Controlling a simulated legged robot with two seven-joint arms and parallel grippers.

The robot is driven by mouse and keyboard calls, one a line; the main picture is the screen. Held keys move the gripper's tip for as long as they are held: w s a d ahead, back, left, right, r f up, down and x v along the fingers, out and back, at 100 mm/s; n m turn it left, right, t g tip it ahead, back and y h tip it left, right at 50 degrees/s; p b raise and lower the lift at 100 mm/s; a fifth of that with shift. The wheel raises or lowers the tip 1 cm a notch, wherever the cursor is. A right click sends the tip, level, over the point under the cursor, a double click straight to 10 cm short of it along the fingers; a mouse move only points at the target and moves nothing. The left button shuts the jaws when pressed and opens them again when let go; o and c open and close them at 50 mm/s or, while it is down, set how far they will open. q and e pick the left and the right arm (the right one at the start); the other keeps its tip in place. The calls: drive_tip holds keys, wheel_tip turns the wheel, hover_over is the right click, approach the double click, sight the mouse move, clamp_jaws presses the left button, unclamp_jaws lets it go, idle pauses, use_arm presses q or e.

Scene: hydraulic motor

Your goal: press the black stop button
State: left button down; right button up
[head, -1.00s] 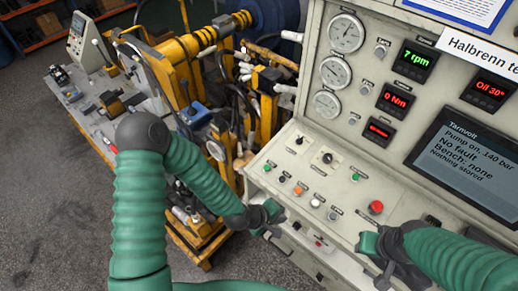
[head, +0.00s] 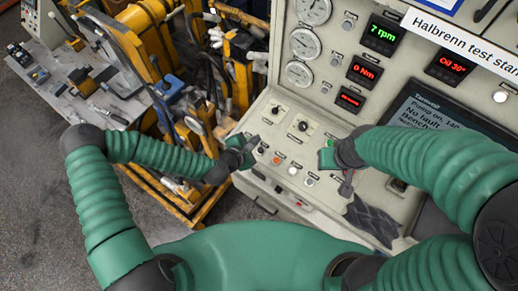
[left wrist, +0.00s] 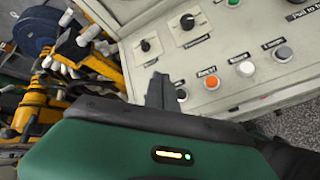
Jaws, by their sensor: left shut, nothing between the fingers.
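The black button (head: 261,150) sits in the row of buttons on the sloping panel, left of the orange button (head: 276,160). In the left wrist view the black button (left wrist: 181,95) shows just right of my left gripper's dark fingers (left wrist: 160,91). My left gripper (head: 250,144) is shut and empty, with its tips close by the button on its left side. I cannot tell whether the tips touch the panel. My right gripper (head: 346,185) is over the right part of the panel; its jaw state is unclear.
A white button (head: 292,170) and a grey button (head: 309,181) continue the row. Two black knobs (head: 277,110) (head: 303,126) stand above it. Gauges (head: 300,73) and displays (head: 383,34) are on the upright panel. Yellow machinery (head: 137,25) stands at the left.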

use_arm(q)
drive_tip(key=b, duration=0.6)
hover_over(261, 150)
drive_tip(key=s+a, duration=0.1)
drive_tip(key=s, duration=0.1)
drive_tip(key=f, duration=0.7)
drive_tip(key=shift+w+f, duration=0.15)
drive_tip(key=shift+w, duration=0.05)
drive_tip(key=shift+w+a+f+b, duration=0.15)
drive_tip(key=shift+f+b, duration=0.2)
drive_tip(key=shift+f, duration=0.2)
drive_tip(key=shift+w, duration=0.1)
drive_tip(key=shift+f, duration=0.35)
